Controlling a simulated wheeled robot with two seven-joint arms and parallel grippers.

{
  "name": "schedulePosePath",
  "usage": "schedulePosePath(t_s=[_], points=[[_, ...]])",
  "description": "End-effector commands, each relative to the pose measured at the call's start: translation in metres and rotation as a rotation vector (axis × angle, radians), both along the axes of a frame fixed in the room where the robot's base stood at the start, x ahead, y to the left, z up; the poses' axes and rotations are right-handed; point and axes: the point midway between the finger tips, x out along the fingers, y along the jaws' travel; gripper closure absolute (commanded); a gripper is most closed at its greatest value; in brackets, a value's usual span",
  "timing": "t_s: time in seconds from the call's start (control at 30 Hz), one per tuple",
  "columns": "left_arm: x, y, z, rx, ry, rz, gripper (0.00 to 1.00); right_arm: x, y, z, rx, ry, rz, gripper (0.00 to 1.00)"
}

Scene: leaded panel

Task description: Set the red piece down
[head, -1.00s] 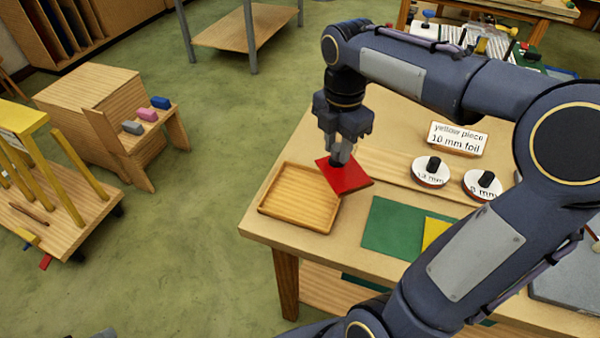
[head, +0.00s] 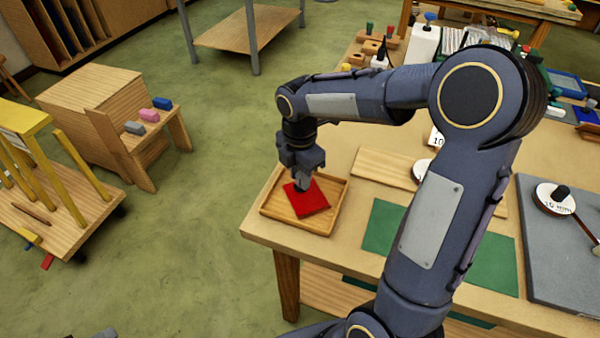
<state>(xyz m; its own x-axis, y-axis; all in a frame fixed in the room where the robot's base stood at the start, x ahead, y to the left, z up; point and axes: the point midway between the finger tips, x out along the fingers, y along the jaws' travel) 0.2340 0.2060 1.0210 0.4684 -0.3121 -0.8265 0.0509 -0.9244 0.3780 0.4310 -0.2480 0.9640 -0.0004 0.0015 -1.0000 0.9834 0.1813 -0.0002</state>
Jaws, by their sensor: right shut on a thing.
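The red piece (head: 310,202) is a flat square of red glass. It is within the outline of the shallow wooden tray (head: 277,212) at the table's near left corner. I cannot tell whether it touches the tray floor. My right gripper (head: 303,187) points down and is shut on the piece at its upper left part, with the fingertips partly hidden by the hand. My left gripper is not in view.
A green sheet (head: 383,228) lies right of the tray, partly behind my right arm. A wooden board (head: 385,166) lies behind it. A grey slab (head: 545,250) with a round labelled weight (head: 555,199) is at the right. Bare tabletop separates tray and sheet.

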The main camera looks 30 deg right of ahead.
Motion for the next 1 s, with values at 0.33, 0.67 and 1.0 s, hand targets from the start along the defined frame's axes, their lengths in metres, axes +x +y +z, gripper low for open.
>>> schedulePosePath(t_s=[0.33,0.67,1.0], points=[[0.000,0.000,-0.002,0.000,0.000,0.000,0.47,0.000,0.000,-0.003,0.000,0.000,0.000,0.60],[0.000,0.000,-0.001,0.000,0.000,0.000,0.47,0.000,0.000,-0.002,0.000,0.000,0.001,0.50],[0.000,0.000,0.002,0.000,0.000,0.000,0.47,0.001,0.000,0.043,-0.001,-0.006,0.001,0.50]])
